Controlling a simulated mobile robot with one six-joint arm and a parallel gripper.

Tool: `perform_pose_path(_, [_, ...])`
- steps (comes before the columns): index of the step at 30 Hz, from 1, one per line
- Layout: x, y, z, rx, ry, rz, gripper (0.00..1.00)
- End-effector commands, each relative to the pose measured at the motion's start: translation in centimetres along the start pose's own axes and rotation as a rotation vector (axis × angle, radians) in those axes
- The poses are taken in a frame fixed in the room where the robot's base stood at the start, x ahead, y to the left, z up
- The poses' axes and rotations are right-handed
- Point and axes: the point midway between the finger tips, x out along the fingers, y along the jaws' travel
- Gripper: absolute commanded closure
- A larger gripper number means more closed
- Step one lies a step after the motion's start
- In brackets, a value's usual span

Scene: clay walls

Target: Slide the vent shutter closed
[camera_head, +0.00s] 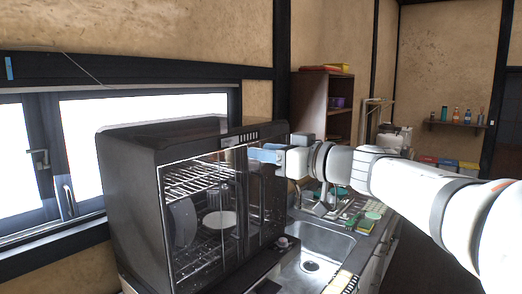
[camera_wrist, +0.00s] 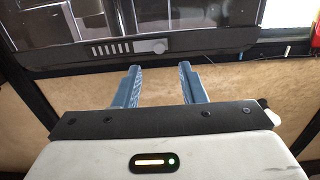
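In the head view the vent (camera_head: 247,137) is on the upper front edge of the black glass-fronted cabinet (camera_head: 130,180). My gripper (camera_wrist: 159,68) is open, its two blue fingers apart with nothing between them. The fingertips point at the strip, with the knob roughly in line with the gap. In the head view my gripper (camera_head: 255,154) is just in front of the cabinet's upper front, below the vent.
The cabinet holds wire racks (camera_head: 190,178) and dishes behind its glass. A steel sink (camera_head: 315,250) is to its right, with a drying area and small items (camera_head: 350,212) beyond. A window (camera_head: 140,110) is behind the cabinet. A brown shelf (camera_head: 322,105) stands at the back.

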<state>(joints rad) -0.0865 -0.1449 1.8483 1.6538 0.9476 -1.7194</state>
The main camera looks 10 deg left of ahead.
Motion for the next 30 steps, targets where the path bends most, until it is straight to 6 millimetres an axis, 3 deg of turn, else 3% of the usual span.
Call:
perform_pose_path(16, [7.3,-0.2,-0.5,-0.006,0.01,-0.005,0.63])
perform_pose_path(27, [8.1,-0.2,-0.3,-0.008,0.011,-0.004,0.63])
perform_pose_path(30, [8.1,-0.2,-0.3,-0.008,0.011,-0.005,0.7])
